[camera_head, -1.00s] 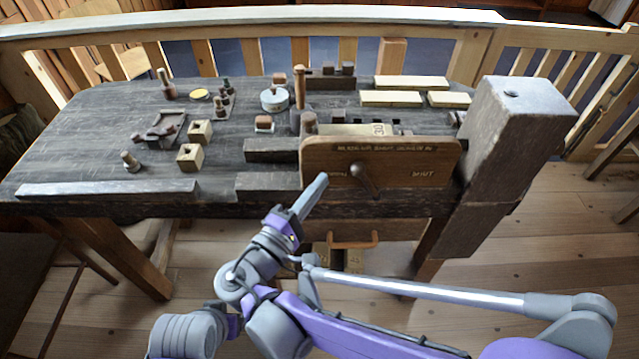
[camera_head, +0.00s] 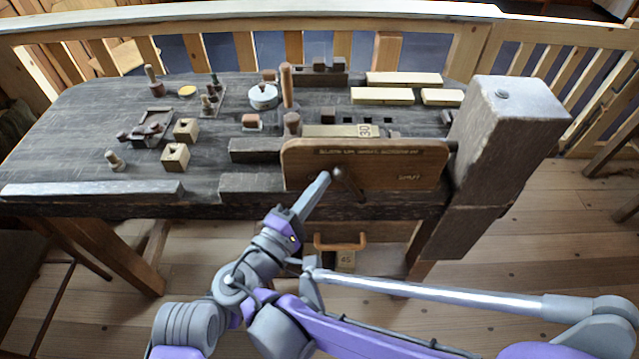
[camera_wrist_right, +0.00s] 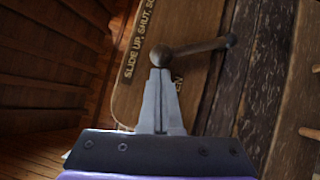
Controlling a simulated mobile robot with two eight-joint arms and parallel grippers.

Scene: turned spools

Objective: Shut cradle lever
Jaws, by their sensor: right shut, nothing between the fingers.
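The cradle lever (camera_head: 350,187) is a short dark handle on the front of a brown wooden board (camera_head: 410,170) at the bench's front edge. It slants down to the right in the head view. My right gripper (camera_head: 326,174) is shut and empty, its tips right at the lever's upper left end. In the right wrist view the closed fingertips (camera_wrist_right: 160,76) sit just under the lever's round knob (camera_wrist_right: 161,56), touching or nearly so. The lever's bar (camera_wrist_right: 200,47) runs right from the knob. My left gripper is out of view.
A thick post (camera_head: 505,140) stands right of the board. A drawer handle (camera_head: 340,244) sticks out below it. The bench top (camera_head: 80,130) holds wooden blocks, pegs, a round tin (camera_head: 263,97) and pale bars (camera_head: 382,96). Open space lies in front of the bench.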

